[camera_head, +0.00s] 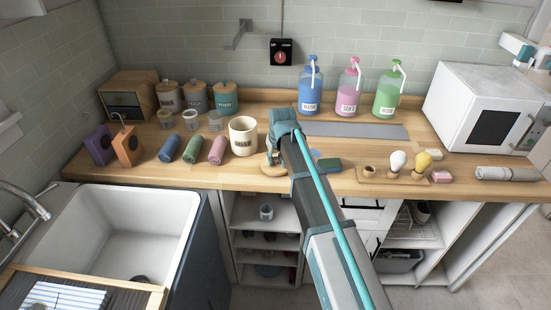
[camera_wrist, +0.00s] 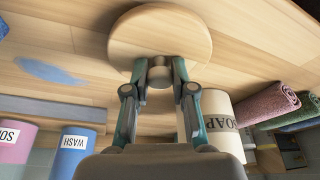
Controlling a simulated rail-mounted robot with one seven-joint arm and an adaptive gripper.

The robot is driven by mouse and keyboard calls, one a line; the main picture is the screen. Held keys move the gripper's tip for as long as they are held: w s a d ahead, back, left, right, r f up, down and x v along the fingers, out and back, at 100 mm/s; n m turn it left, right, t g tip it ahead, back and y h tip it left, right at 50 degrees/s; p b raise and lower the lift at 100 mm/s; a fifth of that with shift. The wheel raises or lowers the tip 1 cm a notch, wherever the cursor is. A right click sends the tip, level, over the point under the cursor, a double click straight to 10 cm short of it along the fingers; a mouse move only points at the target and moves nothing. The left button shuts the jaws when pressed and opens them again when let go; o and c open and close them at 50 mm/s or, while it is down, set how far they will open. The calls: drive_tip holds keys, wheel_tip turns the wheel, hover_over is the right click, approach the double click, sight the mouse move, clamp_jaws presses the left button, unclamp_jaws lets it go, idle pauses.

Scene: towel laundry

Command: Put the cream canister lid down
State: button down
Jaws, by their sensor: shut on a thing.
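The lid is a round pale wooden disc, partly hidden behind my arm in the head view (camera_head: 271,170); it shows nearly whole in the wrist view (camera_wrist: 160,35). My gripper (camera_wrist: 160,72) is shut on the lid's small knob, with a finger on each side. In the head view my gripper (camera_head: 271,158) is low over the counter's front part. I cannot tell whether the lid touches the wood. The cream canister (camera_head: 243,137), marked SOAP, stands upright and open-topped just left of my gripper; it also shows in the wrist view (camera_wrist: 217,108).
Rolled towels (camera_head: 192,150) lie left of the canister. Lidded canisters (camera_head: 195,98) stand behind them. A grey mat (camera_head: 355,131) and pump bottles (camera_head: 349,92) are behind my arm. A sponge (camera_head: 328,165) and a wooden tray (camera_head: 413,178) are to the right. The counter's front edge is close.

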sight(279, 170)
drive_tip(key=c, duration=1)
unclamp_jaws()
drive_tip(key=shift+f, duration=0.1)
drive_tip(key=shift+o, duration=0.2)
drive_tip(key=b+v, duration=0.2)
drive_tip(key=v, duration=1)
drive_tip(key=shift+r, duration=0.2)
